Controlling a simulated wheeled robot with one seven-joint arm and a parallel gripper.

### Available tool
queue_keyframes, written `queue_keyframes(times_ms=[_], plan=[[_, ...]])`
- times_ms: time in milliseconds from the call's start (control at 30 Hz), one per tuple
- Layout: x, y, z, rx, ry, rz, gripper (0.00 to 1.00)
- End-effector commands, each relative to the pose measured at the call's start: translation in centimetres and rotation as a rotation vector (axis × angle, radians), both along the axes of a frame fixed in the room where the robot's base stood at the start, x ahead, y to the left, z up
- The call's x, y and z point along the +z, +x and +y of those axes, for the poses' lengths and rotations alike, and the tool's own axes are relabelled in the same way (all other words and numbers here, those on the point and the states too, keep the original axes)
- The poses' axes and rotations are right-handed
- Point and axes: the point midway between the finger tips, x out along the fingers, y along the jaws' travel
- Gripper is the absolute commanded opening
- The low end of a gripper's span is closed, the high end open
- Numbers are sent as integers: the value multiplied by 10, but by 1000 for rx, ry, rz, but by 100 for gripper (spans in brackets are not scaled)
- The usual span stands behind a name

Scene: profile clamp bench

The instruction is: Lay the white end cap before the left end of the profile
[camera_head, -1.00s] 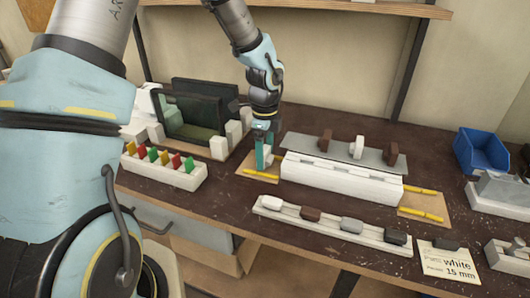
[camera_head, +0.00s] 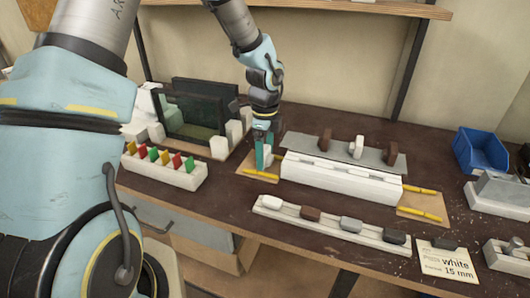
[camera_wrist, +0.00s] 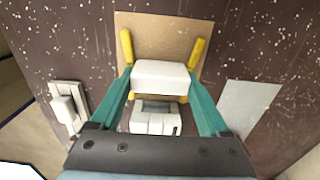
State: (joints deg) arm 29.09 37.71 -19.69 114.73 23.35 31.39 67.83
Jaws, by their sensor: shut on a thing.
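My gripper (camera_head: 264,150) is over the tan pad (camera_head: 245,168) at the left end of the white profile (camera_head: 335,180). In the wrist view, its two teal fingers (camera_wrist: 163,84) are shut on the white end cap (camera_wrist: 163,74). The cap lies between the yellow strips of the pad (camera_wrist: 158,38), with the profile's end (camera_wrist: 152,121) beside it. In the head view, the cap is partly hidden by the fingers. I cannot tell whether it touches the pad.
A rail (camera_head: 330,231) with white, brown, grey and black pieces lies in front. A grey plate (camera_head: 380,158) with brown and white pieces is behind the profile. A rack (camera_head: 165,172) with coloured pieces stands left. A card (camera_head: 447,264) reads white, 15 mm. A blue bin (camera_head: 480,150) is right.

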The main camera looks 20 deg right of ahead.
Motion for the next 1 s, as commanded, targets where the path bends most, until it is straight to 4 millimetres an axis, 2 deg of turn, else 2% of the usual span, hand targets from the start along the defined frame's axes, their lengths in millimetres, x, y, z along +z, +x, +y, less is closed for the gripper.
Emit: queue_keyframes(times_ms=[667,700,867,1000], plan=[[-5,0,0,0,-1,-1,26],[-5,0,0,0,-1,-1,80],[-5,0,0,0,-1,-1,98],[-5,0,0,0,-1,-1,100]])
